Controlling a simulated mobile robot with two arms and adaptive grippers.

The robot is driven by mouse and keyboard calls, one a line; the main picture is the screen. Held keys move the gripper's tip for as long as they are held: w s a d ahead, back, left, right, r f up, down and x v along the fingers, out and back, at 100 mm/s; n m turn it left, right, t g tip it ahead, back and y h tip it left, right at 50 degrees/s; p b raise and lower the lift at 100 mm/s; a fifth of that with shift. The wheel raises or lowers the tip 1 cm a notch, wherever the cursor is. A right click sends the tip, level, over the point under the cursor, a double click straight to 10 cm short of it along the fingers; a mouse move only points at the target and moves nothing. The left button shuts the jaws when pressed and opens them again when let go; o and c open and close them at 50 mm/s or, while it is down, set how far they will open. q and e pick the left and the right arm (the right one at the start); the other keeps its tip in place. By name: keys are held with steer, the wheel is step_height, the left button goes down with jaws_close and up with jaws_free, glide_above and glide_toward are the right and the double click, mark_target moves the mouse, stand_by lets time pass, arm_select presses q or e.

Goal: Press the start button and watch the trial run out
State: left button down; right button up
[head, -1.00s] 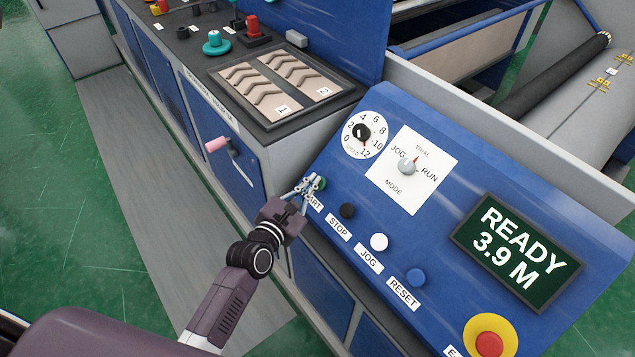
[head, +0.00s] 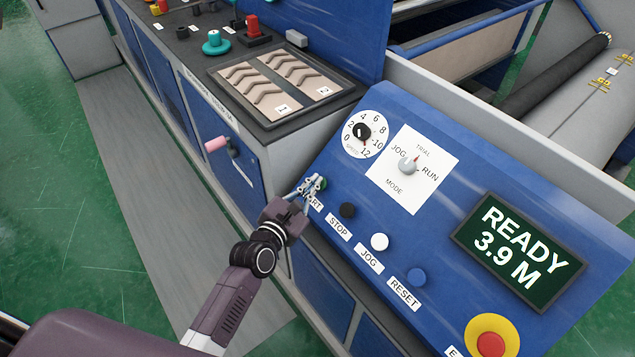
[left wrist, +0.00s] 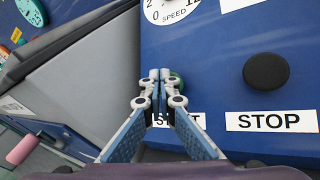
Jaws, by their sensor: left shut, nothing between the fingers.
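The green start button (head: 322,183) sits at the left end of the button row on the blue control panel (head: 440,187), partly hidden by my left gripper. My left gripper (head: 315,183) is shut and empty, its fingertips over or right at the button; I cannot tell if they touch it. In the left wrist view the closed fingertips (left wrist: 160,77) cover most of the green button (left wrist: 176,84), and the START label is partly hidden. The display (head: 518,252) reads READY 3.9 M. The mode knob (head: 408,166) points toward TRIAL. My right gripper is not in view.
Black STOP (head: 347,210), white JOG (head: 379,242) and blue RESET (head: 416,277) buttons follow along the panel. A red emergency button (head: 490,344) on yellow is at the lower right. A pink-handled lever (head: 217,144) sticks out on the left.

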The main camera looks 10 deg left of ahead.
arm_select(q)
steer(key=shift+w+d+f, duration=0.15)
steer(key=shift+w+f, duration=0.05)
steer(key=shift+f, duration=0.15)
stand_by(0.3)
stand_by(0.4)
steer(key=shift+s+a+r+p, duration=0.25)
steer(key=shift+s+r+p, duration=0.1)
steer(key=shift+r+p, duration=0.15)
steer(key=shift+s+a+r+p, duration=0.25)
steer(key=shift+s+r+p, duration=0.1)
steer(key=shift+r, duration=0.15)
steer(key=r+p, duration=0.1)
steer(key=s+a+r+p, duration=0.2)
steer(key=r+p, duration=0.1)
steer(key=shift+s, duration=0.25)
steer(key=shift+f, duration=0.1)
stand_by(0.4)
